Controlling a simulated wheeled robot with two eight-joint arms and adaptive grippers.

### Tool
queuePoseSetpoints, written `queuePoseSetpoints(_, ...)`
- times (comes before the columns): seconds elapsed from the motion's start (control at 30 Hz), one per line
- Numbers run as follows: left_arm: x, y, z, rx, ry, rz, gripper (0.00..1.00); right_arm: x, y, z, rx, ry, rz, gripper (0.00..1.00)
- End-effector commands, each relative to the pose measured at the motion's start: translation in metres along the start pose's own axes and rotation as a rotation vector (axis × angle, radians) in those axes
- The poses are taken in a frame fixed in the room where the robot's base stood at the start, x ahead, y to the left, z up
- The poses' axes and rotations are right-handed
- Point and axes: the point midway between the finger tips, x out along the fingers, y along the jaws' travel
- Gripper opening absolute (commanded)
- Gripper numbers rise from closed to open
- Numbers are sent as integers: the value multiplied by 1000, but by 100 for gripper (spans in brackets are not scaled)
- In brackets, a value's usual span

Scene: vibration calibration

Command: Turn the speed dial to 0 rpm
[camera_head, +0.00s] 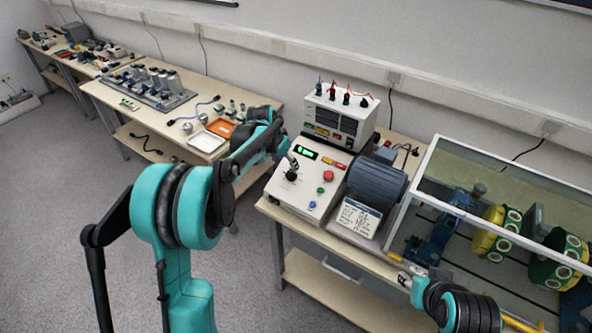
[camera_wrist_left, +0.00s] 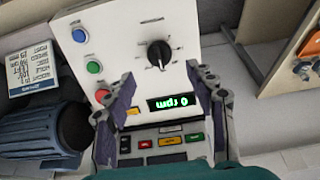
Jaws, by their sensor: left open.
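The speed dial (camera_wrist_left: 159,53) is a black knob on the sloped white control panel (camera_wrist_left: 115,25). In the head view the dial (camera_head: 291,175) is partly covered by my left gripper (camera_head: 291,161). In the left wrist view my left gripper (camera_wrist_left: 160,72) is open, its two fingers spread on either side of the panel area just short of the dial. The fingers appear apart from the knob. The green display (camera_wrist_left: 171,103) appears upside down there and reads 0 rpm. My right arm shows at the bottom right of the head view, but its gripper cannot be made out.
Red (camera_wrist_left: 79,35), green (camera_wrist_left: 94,67) and blue (camera_head: 312,205) buttons sit beside the dial. A dark motor (camera_head: 376,183) and a label card (camera_head: 357,217) are right of the panel. A power unit (camera_head: 341,113) stands behind. A glass-walled case (camera_head: 425,170) is farther right.

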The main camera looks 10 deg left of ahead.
Motion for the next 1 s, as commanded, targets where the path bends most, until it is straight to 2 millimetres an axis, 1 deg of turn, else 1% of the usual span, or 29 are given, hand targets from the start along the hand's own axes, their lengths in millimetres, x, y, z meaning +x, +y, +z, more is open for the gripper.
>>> queuePoseSetpoints(0.03,9,0,1,0,0,0,55,4,0,3,0,0,0,40)
queuePoseSetpoints(0.2,38,0,1,-1,0,0,55,12,0,9,0,0,0,40)
queuePoseSetpoints(0.3,53,0,1,-1,0,0,55,16,0,11,0,0,0,40)
queuePoseSetpoints(0.4,64,0,1,-1,0,0,55,18,0,13,0,0,0,40)
queuePoseSetpoints(0.53,70,0,1,-1,0,0,55,19,0,14,0,0,0,40)
queuePoseSetpoints(0.77,70,0,0,-1,0,-1,55,19,0,13,0,0,0,40)
queuePoseSetpoints(0.8,70,0,0,-1,0,-1,50,19,0,13,0,0,0,40)
queuePoseSetpoints(0.87,70,0,0,-1,0,-1,34,19,0,13,0,0,0,40)
queuePoseSetpoints(0.9,70,0,0,-1,0,-1,24,19,0,13,0,0,0,40)
queuePoseSetpoints(0.97,70,0,0,-1,0,-1,8,19,0,13,0,0,0,40)
queuePoseSetpoints(1.0,70,0,0,-1,0,-1,6,19,0,13,0,0,0,40)
